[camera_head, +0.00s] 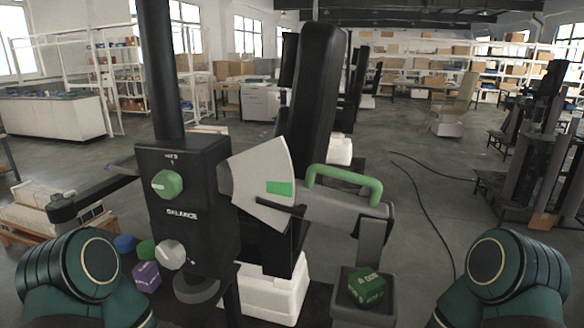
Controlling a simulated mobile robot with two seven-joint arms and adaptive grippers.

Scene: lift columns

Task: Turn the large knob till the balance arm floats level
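A black column unit (188,190) stands left of centre. A green knob (167,184) is on its upper front, and a pale grey knob (170,254) sits lower, below the word BALANCE. The two knobs look similar in size. The grey balance arm (335,210) reaches right from the unit, sloping slightly down, with a green handle (345,182) on top. A pale fan-shaped scale (262,170) with a green patch is at its root. A dark pointer lies near the patch's lower edge. My teal arm links show at both bottom corners; neither gripper is visible.
A dark tray (364,313) below the arm's end holds a green block (367,287). A purple block (147,277) and a blue piece (125,243) lie low left. A black padded upright (308,105) stands behind the arm. The floor at right is open, crossed by a cable.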

